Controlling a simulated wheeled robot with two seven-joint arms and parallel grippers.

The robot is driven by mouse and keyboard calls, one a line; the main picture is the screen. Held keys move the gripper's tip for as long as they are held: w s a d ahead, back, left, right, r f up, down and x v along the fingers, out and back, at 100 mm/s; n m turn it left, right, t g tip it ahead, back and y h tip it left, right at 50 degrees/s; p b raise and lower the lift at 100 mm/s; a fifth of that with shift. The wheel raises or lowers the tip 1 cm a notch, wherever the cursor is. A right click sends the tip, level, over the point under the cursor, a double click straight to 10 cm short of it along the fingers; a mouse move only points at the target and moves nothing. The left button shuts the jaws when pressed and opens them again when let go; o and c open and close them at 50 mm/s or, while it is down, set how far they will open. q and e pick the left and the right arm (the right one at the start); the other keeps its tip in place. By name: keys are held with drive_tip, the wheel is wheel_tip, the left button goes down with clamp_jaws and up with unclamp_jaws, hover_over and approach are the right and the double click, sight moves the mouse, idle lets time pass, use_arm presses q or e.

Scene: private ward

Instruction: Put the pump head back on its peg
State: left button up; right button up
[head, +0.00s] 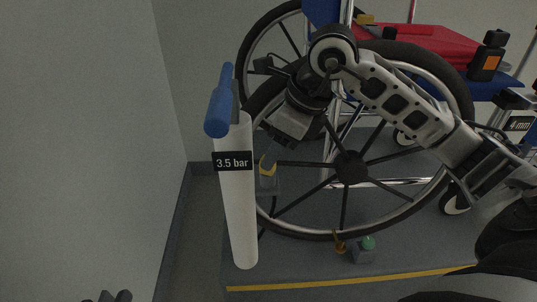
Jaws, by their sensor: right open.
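A white upright pump cylinder (236,205) with a blue handle (219,108) and a "3.5 bar" label (232,161) stands left of centre. A small grey piece with a yellow part (268,171) shows just right of the cylinder; it may be the pump head, but I cannot tell for sure. I cannot make out the peg. My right gripper (285,132) is open, pointing down and left, above this piece and right of the cylinder. I cannot tell whether it touches anything. Dark tips of my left gripper (115,296) show at the bottom left edge, mostly out of frame.
A wheelchair wheel (350,167) stands behind my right arm. A red cushion (425,45) and a dark bottle (488,56) are at the upper right. A grey block with a green knob (367,250) and an orange piece (340,242) are low down. A wall (75,130) fills the left.

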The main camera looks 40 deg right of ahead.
use_arm(q)
drive_tip(key=shift+s+a+f+m+g+y+p, duration=0.2)
drive_tip(key=shift+f+p, duration=0.15)
drive_tip(key=shift+f, duration=0.1)
drive_tip(key=shift+s+a+f+m+g+y+p, duration=0.15)
drive_tip(key=shift+f+m+g+y+p, duration=0.05)
drive_tip(key=shift+f+p, duration=0.2)
use_arm(e)
drive_tip(key=v, duration=0.7)
drive_tip(key=shift+w+a, duration=0.1)
